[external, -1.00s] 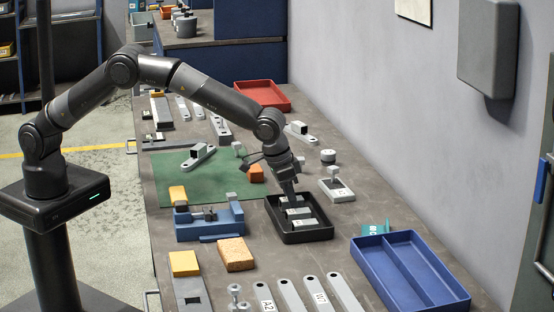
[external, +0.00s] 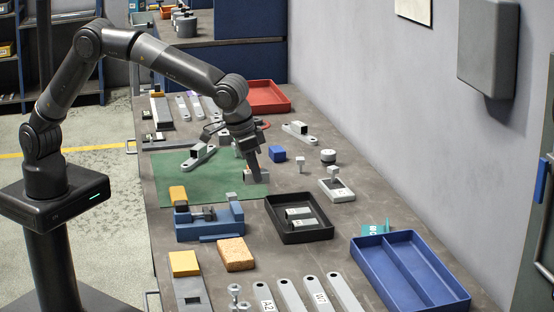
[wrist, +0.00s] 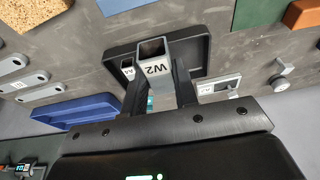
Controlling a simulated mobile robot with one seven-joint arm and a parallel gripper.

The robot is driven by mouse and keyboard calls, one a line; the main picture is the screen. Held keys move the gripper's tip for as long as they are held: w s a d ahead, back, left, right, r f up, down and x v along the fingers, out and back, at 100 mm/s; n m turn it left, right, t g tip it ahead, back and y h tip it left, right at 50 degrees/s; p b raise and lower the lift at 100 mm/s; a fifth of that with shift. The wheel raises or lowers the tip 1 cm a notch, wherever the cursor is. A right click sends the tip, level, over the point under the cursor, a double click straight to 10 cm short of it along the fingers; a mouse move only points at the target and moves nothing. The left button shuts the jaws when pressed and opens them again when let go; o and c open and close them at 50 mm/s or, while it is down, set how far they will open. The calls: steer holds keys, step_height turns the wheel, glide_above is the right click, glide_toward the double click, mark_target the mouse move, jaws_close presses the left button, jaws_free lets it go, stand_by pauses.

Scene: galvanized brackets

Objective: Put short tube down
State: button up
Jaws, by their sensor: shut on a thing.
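My gripper (external: 253,177) is shut on a short grey square tube (wrist: 155,62) marked W2, which sits between the two fingers in the wrist view with its open end showing. In the external view, the held tube is hardly visible at the fingertips, low by the right part of the green mat (external: 180,171); I cannot tell whether it touches anything. The black tray (external: 271,222) is in front and to the right of the gripper, with short grey tubes (external: 301,223) lying in it. The tray also shows behind the held tube in the wrist view (wrist: 118,48).
A blue block (external: 277,154) and a divided blue tray (external: 365,262) are to the right.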

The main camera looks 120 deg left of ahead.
steer(key=s+a, duration=0.4)
steer(key=s, duration=0.5)
glide_above(265, 193)
steer(key=d, duration=0.1)
steer(key=f, duration=0.7)
steer(key=shift+s, duration=0.3)
steer(key=shift+f, duration=2)
steer(key=o, duration=1)
steer(key=shift+f, duration=0.1)
steer(key=v, duration=1.2)
